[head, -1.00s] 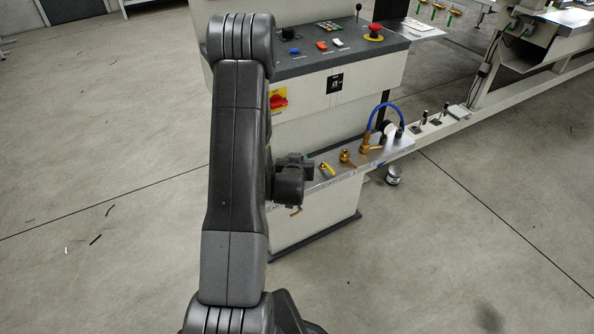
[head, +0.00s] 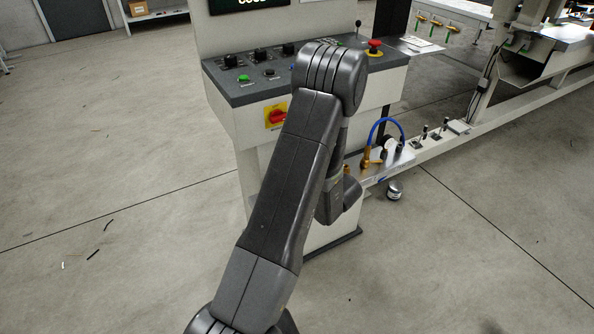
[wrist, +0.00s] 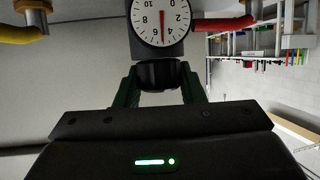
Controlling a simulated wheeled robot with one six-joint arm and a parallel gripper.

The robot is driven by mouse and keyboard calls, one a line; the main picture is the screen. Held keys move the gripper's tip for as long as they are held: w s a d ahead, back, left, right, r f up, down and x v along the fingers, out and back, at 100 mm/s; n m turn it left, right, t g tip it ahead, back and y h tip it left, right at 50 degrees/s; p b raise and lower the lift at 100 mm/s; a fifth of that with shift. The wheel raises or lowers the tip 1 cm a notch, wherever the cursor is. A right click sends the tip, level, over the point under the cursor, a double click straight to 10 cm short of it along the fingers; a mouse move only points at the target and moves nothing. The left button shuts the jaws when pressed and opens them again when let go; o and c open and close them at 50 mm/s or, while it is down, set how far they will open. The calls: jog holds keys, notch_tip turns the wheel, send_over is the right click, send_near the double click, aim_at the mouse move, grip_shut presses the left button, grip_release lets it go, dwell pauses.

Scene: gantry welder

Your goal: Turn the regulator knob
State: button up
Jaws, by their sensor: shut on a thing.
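In the wrist view my gripper (wrist: 160,86) has its two dark green fingers on either side of the black regulator knob (wrist: 160,72) and is shut on it. Just beyond the knob is a round white dial (wrist: 160,20) with dark numbers and a red needle standing vertical in the picture. The dial appears upside down and its top edge is cut off. In the head view my arm hides the gripper and the knob.
The wrist view shows a yellow pipe (wrist: 20,34) at left and a red one (wrist: 222,24) at right of the dial. The head view shows a blue hose (head: 386,122), brass fittings (head: 371,160), a red emergency button (head: 375,46) and a red rotary switch (head: 277,117).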

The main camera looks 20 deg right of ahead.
jog(key=n+y+p, duration=0.1)
jog(key=n+g+y+p, duration=0.1)
jog(key=n+y+p, duration=0.1)
jog(key=y, duration=0.1)
jog(key=shift+d+r+n+p, duration=0.1)
jog(key=shift+r+n+p, duration=0.2)
jog(key=n+g+y+p, duration=0.1)
jog(key=n, duration=0.1)
jog(key=n+g+y, duration=0.1)
jog(key=g+y, duration=0.1)
jog(key=shift+f+n+g+p, duration=0.2)
jog(key=shift+n+g+p, duration=0.1)
jog(key=shift+n+p, duration=0.1)
jog(key=n+g+y, duration=0.1)
jog(key=n+g, duration=0.1)
jog(key=n+g+y+b, duration=0.1)
jog(key=n+g, duration=0.1)
jog(key=shift+f+y, duration=0.15)
jog(key=shift+y, duration=0.15)
jog(key=shift+n+g+y+b, duration=0.4)
jog(key=shift+n+g+b, duration=0.3)
jog(key=shift+n+g, duration=1.35)
jog(key=shift+g, duration=0.25)
jog(key=o, duration=1)
jog(key=shift+a, duration=0.25)
